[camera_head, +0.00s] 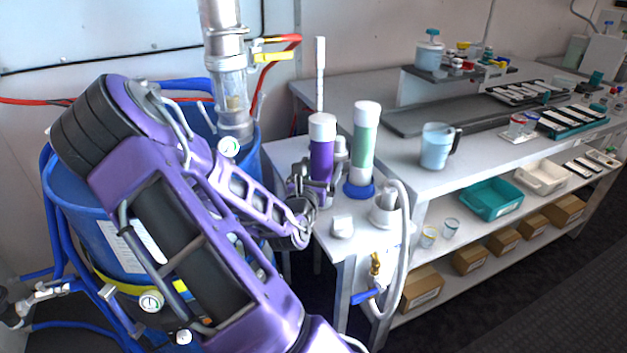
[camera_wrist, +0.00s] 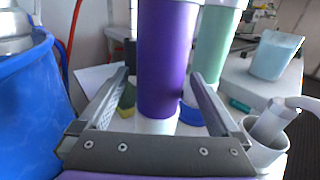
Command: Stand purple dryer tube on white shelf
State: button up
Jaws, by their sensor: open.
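The purple dryer tube (camera_head: 321,158), with white ends, stands upright on a small white side stand (camera_head: 340,258). It also fills the middle of the wrist view (camera_wrist: 165,60). My gripper (camera_head: 314,190) is open at the tube's lower part. In the wrist view my gripper's two fingers (camera_wrist: 160,78) lie left and right of the tube, with gaps visible on both sides. The white bench has a lower white shelf (camera_head: 482,238); I cannot tell which surface the task names. My gripper hides part of the tube's base in the head view.
A green tube (camera_head: 363,145) on a blue base stands close to the right. A white cup-like holder (camera_head: 386,207) with a hose is nearby. A blue barrel (camera_head: 75,215) stands left. The bench bears a jug (camera_head: 437,146); its shelf holds cartons and trays.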

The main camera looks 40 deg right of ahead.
jog(key=p+v, duration=0.8)
jog(key=v, duration=0.3)
jog(key=shift+p, duration=0.3)
jog(key=shift+w, duration=0.1)
